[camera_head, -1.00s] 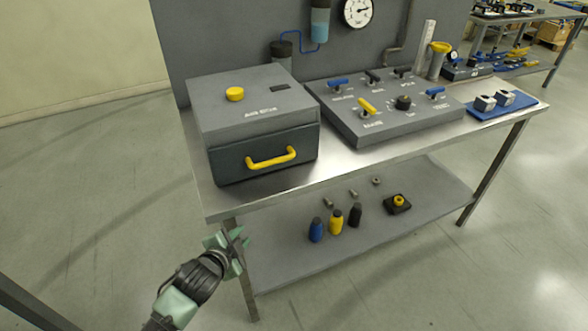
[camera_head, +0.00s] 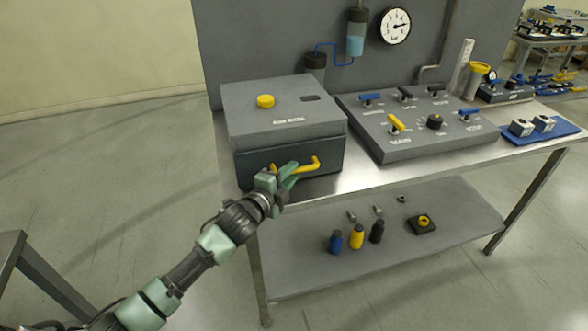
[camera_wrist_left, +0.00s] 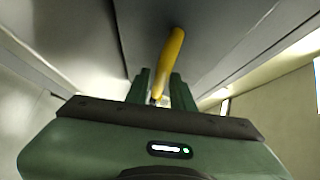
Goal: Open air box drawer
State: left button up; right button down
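The grey air box (camera_head: 285,108) stands at the left end of the bench, with a yellow knob on its lid. Its dark drawer front (camera_head: 325,180) looks flush with the box. A yellow bar handle (camera_head: 314,165) crosses the drawer front. My left gripper (camera_head: 287,178) is at the handle's left part and hides some of it. In the left wrist view the yellow handle (camera_wrist_left: 172,60) runs down between the two green fingers (camera_wrist_left: 161,92). The fingers stand apart with a gap around the handle; contact is not clear. My right gripper is not in view.
A grey valve panel (camera_head: 400,145) with levers sits right of the box on the metal bench. A blue tray (camera_head: 560,132) lies farther right. The lower shelf (camera_head: 300,265) holds several bottles and small parts. The floor in front is clear.

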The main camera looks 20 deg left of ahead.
pick_arm(q)
jog(key=shift+x, duration=0.9)
grip_shut()
dwell(0.8)
